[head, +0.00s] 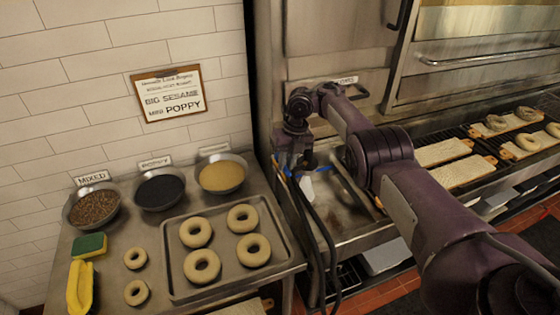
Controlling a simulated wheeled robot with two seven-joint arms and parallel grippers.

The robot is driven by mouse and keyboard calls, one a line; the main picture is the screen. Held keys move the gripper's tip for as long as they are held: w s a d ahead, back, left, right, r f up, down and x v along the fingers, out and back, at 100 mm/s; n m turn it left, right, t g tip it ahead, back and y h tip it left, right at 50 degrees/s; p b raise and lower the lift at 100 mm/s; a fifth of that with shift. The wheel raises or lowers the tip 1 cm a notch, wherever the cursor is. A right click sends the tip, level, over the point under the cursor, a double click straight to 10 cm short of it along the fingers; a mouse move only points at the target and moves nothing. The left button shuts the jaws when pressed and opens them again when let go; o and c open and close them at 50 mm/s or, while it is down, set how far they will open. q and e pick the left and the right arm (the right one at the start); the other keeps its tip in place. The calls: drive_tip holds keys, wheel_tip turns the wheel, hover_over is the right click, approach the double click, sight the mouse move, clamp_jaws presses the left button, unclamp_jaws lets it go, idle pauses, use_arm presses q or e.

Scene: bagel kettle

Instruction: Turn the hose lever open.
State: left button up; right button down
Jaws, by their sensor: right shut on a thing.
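My right gripper (304,166) is at the left end of the steel counter by the oven, fingers pointing down. It is shut on the hose lever (322,169), of which only small blue bits show on either side of the fingers. The fingers and wrist hide most of the lever, so I cannot tell its exact angle. Dark hoses (318,228) hang down from this spot over the counter's front. A small whitish piece (307,187) shows just below the fingers. My left gripper is not in view.
At left, a steel table holds a tray (282,272) of bagels, two small bagels, three bowls of toppings, a green-yellow sponge (89,245) and a yellow item (79,287). Boards with bagels (530,142) lie at right. A steel oven wall stands close behind my gripper.

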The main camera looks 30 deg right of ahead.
idle(0.3)
drive_tip(key=c, duration=1.4)
unclamp_jaws()
drive_tip(key=shift+d, duration=0.1)
drive_tip(key=shift+r, duration=0.5)
drive_tip(key=r, duration=0.2)
drive_tip(key=d+r, duration=0.1)
drive_tip(key=r, duration=0.3)
drive_tip(key=shift+d+r, duration=0.3)
